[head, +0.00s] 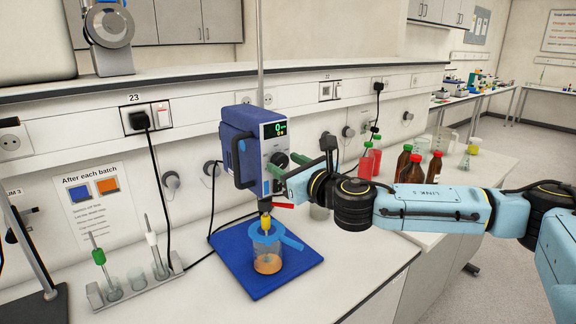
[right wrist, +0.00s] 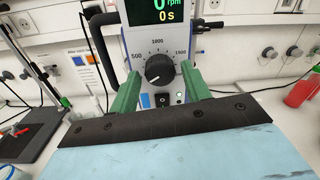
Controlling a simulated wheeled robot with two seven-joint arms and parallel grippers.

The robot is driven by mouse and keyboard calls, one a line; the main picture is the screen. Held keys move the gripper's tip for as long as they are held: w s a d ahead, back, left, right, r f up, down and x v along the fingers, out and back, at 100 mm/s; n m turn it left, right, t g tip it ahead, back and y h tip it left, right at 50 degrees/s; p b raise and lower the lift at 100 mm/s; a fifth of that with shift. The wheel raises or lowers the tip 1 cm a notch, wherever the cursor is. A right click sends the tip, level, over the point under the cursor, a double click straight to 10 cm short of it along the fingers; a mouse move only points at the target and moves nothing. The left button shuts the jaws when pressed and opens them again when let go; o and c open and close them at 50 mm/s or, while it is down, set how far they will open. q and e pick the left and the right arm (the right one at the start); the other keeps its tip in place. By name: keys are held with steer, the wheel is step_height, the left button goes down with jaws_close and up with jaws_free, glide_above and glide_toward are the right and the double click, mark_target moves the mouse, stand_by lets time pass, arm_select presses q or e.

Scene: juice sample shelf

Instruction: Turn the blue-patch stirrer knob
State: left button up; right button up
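The stirrer (head: 237,150) is a blue overhead unit on a rod, with a display (head: 275,129) reading 0. Its black knob (right wrist: 159,69) sits on the light front panel, ringed by a scale with 500, 1000 and 1500-like marks, its white pointer line aimed to the lower left. In the head view the gripper partly hides the knob. My left gripper is not in view.
Below the stirrer, a beaker (head: 268,263) of orange liquid with a blue clamp stands on a blue mat (head: 238,270). A tube rack (head: 135,288) is at left. Red-capped bottles (head: 415,170) stand behind my right arm. The bench front is clear.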

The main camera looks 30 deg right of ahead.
steer(key=c, duration=0.8)
steer(key=shift+o, duration=0.2)
steer(key=m, duration=0.5)
steer(key=shift+m+p, duration=0.3)
steer(key=shift+p, duration=0.1)
steer(key=m, duration=1.1)
steer(key=shift+d+m+y+p, duration=0.1)
steer(key=shift+m+y+p, duration=0.2)
steer(key=shift+p, duration=0.05)
steer(key=m+p, duration=0.1)
steer(key=m, duration=0.4)
steer(key=shift+m, duration=0.3)
steer(key=shift+y, duration=0.3)
